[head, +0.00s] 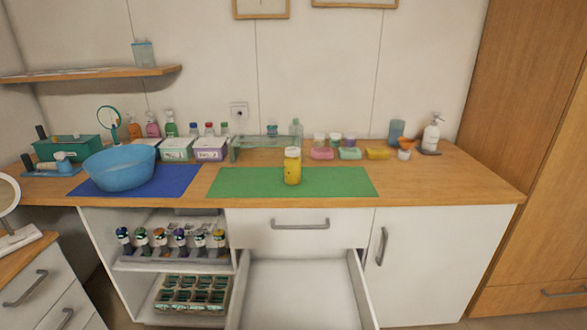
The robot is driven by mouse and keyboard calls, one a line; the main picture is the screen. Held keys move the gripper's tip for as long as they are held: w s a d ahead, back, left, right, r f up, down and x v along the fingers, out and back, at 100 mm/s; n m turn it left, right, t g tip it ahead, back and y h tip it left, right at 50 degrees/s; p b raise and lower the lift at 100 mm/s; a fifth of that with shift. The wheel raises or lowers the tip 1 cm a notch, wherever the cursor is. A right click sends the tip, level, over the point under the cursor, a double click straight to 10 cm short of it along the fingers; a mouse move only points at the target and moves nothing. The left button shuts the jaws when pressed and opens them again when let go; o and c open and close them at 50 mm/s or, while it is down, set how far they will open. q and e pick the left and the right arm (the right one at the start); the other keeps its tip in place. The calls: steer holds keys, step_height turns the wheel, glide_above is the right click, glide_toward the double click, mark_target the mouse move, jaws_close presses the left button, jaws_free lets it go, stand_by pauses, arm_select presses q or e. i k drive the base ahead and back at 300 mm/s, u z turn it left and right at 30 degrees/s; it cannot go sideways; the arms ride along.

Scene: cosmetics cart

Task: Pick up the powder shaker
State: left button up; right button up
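A yellow bottle-shaped container with a pale lid (292,166) stands upright on the green mat (235,184) on the wooden counter. It looks like the powder shaker, though no label can be read. Nothing touches it or stands in front of it. Neither of my grippers shows in the head view.
A blue bowl (121,168) stands on a blue mat (186,181) at left. Boxes and bottles line the back left; small coloured containers and a white pump bottle (431,134) stand back right. Below, an open empty drawer (300,290) juts out in front.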

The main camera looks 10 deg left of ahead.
mark_target(292, 165)
steer(key=z, duration=0.35)
steer(key=k, duration=1.05)
steer(key=z, duration=1.25)
steer(key=i, duration=1.95)
steer(key=u, duration=0.25)
steer(key=i, duration=1)
steer(key=u, duration=1.6)
steer(key=i, duration=0.95)
steer(key=u, duration=0.8)
